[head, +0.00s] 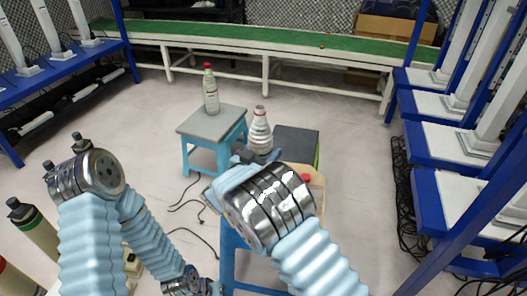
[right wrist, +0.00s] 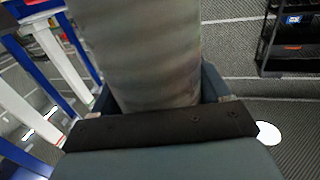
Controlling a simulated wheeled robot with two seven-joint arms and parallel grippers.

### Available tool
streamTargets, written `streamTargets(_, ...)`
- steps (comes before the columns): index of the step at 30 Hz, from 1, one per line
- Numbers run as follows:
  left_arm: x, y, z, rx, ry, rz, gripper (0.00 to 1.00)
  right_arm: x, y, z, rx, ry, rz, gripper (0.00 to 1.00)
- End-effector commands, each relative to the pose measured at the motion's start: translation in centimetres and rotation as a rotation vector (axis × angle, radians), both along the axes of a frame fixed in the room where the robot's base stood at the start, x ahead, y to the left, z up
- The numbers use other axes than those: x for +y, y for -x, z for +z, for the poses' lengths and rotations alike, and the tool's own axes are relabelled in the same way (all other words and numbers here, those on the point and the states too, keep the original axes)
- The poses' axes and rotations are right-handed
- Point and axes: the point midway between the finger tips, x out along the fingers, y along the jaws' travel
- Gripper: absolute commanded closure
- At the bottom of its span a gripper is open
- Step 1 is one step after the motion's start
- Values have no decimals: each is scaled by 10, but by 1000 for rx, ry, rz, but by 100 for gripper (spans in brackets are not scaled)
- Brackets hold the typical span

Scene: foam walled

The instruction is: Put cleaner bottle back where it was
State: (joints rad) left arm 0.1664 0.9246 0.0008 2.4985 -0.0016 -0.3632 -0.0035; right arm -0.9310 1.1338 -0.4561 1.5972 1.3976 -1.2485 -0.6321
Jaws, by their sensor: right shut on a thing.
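A pale bottle with reddish bands and a narrow neck (head: 260,130), which I take for the cleaner bottle, stands roughly upright just beyond my right arm in the head view. My right gripper (head: 246,160) is at its lower part, mostly hidden behind my own arm. In the right wrist view a wide grey-beige body (right wrist: 155,60) fills the space between the fingers of the gripper (right wrist: 160,95), so it is shut on the bottle. A second bottle, clear with a red cap (head: 211,92), stands on a grey-topped blue stool (head: 196,124). My left gripper is out of view.
A dark box (head: 297,143) is right of the held bottle. A wooden-topped stool (head: 316,190) with a small red item is partly behind my right arm. A green conveyor (head: 270,47) crosses the back. Blue racks stand left and right. Cables lie on the floor.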

Motion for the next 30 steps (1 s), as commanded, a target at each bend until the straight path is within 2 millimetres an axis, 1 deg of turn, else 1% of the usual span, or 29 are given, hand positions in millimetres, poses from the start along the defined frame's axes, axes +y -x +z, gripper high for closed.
streamTargets(1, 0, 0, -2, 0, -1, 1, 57, 0, 0, -3, -1, 1, 0, 65)
streamTargets(2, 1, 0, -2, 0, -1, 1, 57, 0, 0, -3, 0, 0, 0, 22)
streamTargets(6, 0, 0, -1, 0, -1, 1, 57, 0, 0, -2, 0, 0, 0, 1)
streamTargets(12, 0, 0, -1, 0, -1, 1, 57, 0, 0, -2, 0, 0, 0, 0)
streamTargets(15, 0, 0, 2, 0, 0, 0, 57, 1, 1, 3, 0, 0, 1, 0)
streamTargets(17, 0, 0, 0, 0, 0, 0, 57, 6, 8, 1, 0, 0, 2, 0)
streamTargets(24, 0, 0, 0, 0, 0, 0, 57, 29, 45, 2, 0, 0, 3, 0)
streamTargets(27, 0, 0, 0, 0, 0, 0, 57, 37, 56, 2, 0, 0, 1, 0)
streamTargets(30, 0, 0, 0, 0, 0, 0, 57, 40, 62, 2, 1, 1, 1, 0)
